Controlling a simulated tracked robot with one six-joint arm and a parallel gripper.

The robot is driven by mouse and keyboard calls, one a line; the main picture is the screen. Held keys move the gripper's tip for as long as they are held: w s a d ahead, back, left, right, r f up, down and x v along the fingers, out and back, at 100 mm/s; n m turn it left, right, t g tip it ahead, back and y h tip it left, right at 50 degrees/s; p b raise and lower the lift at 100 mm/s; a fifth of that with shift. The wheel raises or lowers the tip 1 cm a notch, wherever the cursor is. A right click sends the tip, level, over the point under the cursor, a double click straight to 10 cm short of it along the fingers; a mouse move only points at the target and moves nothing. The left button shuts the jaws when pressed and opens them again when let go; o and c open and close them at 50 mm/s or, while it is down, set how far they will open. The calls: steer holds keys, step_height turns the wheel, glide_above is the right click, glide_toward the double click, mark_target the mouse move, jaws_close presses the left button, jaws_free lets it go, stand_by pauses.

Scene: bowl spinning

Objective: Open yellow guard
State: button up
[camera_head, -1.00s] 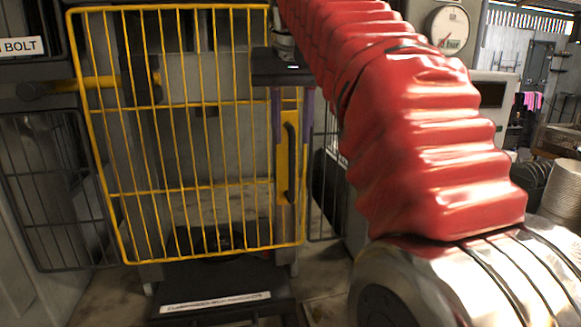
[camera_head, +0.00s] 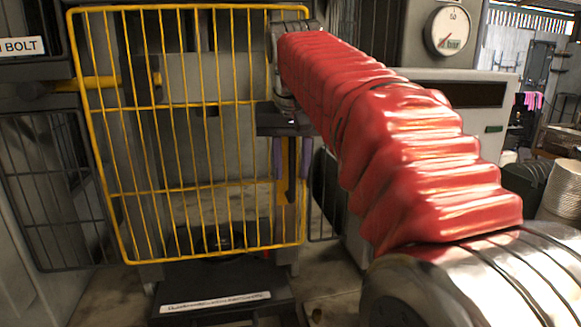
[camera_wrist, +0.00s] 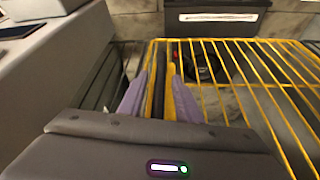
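The yellow guard (camera_head: 187,190) is a wire-mesh door standing closed across the machine front in the head view; its bars also show in the wrist view (camera_wrist: 235,75). A dark vertical handle (camera_wrist: 160,78) is on a yellow plate at the guard's right edge; in the head view the gripper partly hides it. My gripper (camera_head: 292,172) is at this handle, its purple fingers pointing down, one on each side. In the wrist view the fingers (camera_wrist: 158,90) are spread apart with the handle between them. Contact with the handle cannot be made out.
A dark mesh panel (camera_head: 52,190) stands left of the guard. A yellow bar (camera_head: 98,83) runs behind the guard at upper left. A labelled black step (camera_head: 222,282) is below it. A pressure gauge (camera_head: 452,31) and grey cabinet are at right, with stacked plates (camera_head: 563,190) farther right.

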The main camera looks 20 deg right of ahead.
steer(key=shift+c, duration=0.5)
jaws_close()
steer(key=shift+a, duration=0.1)
